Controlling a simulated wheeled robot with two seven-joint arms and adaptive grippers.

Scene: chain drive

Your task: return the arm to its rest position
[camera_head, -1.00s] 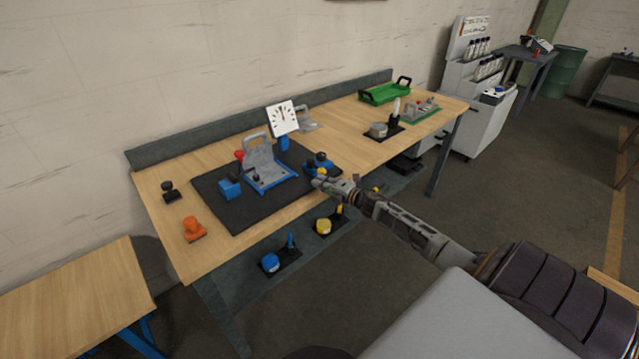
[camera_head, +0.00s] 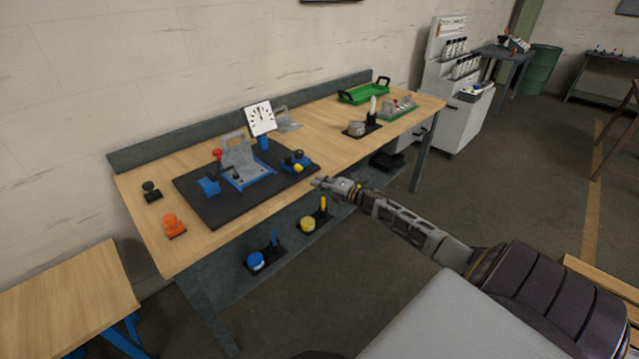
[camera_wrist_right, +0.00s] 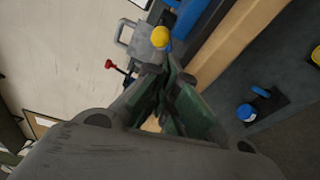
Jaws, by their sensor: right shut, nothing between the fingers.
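My right gripper (camera_head: 322,184) is at the front edge of the workbench, beside the black mat and apart from the things on it. In the right wrist view its fingers (camera_wrist_right: 170,75) come together at the tips, shut with nothing between them. The right arm (camera_head: 410,225) reaches in from the lower right. My left arm does not show in the head view.
The workbench (camera_head: 150,230) carries a black mat (camera_head: 215,215) with a grey-and-blue fixture (camera_head: 240,160) and a blue block with a yellow knob (camera_head: 297,162). A white dial (camera_head: 260,118) stands behind. A lower shelf (camera_head: 225,285) holds several items. The floor in front is clear.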

